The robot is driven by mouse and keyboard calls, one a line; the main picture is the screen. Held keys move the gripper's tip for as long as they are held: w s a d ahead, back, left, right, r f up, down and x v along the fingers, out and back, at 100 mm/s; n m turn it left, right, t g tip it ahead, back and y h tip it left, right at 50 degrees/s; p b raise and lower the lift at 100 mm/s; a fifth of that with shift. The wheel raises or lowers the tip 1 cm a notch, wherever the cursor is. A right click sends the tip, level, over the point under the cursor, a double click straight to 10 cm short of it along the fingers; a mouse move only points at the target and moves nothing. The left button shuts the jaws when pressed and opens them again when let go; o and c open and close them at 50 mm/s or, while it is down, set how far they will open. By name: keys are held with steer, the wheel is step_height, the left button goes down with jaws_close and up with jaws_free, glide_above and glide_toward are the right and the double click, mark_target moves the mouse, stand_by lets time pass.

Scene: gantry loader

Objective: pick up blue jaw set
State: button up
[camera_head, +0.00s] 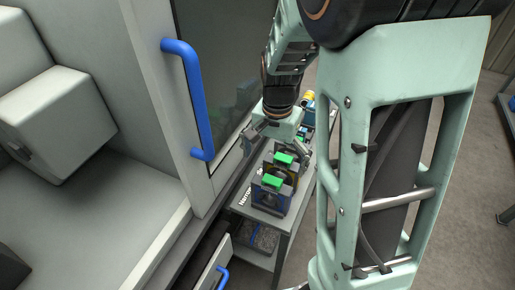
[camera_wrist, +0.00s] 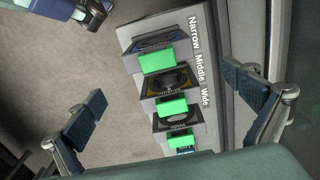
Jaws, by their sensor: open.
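The blue jaw set (camera_head: 267,196) is the nearest on the narrow bench, a dark block with blue edges and a bright green block on top. In the wrist view, the blue jaw set (camera_wrist: 150,43) is the uppermost, beside the word "Narrow", with its green block (camera_wrist: 157,60) at its lower side. My gripper (camera_head: 276,149) is open and empty above the bench, beyond the blue jaw set in the head view. In the wrist view, my gripper's fingers (camera_wrist: 168,102) are spread wide either side of the row, with the blue set above the space between them.
A yellow-edged jaw set (camera_wrist: 165,86) and a grey one (camera_wrist: 178,122), each with a green block, follow along the bench (camera_head: 243,205). A machine door with a blue handle (camera_head: 191,100) stands close left. An open drawer (camera_head: 212,268) is below.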

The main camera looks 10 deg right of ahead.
mark_target(272, 181)
steer(key=f, duration=0.3)
steer(key=f+b, duration=0.1)
steer(key=f, duration=0.7)
steer(key=shift+s, duration=0.3)
steer(key=shift+r, duration=0.1)
steer(key=c, duration=1.4)
steer(key=shift+c, duration=0.5)
steer(key=shift+r, duration=0.1)
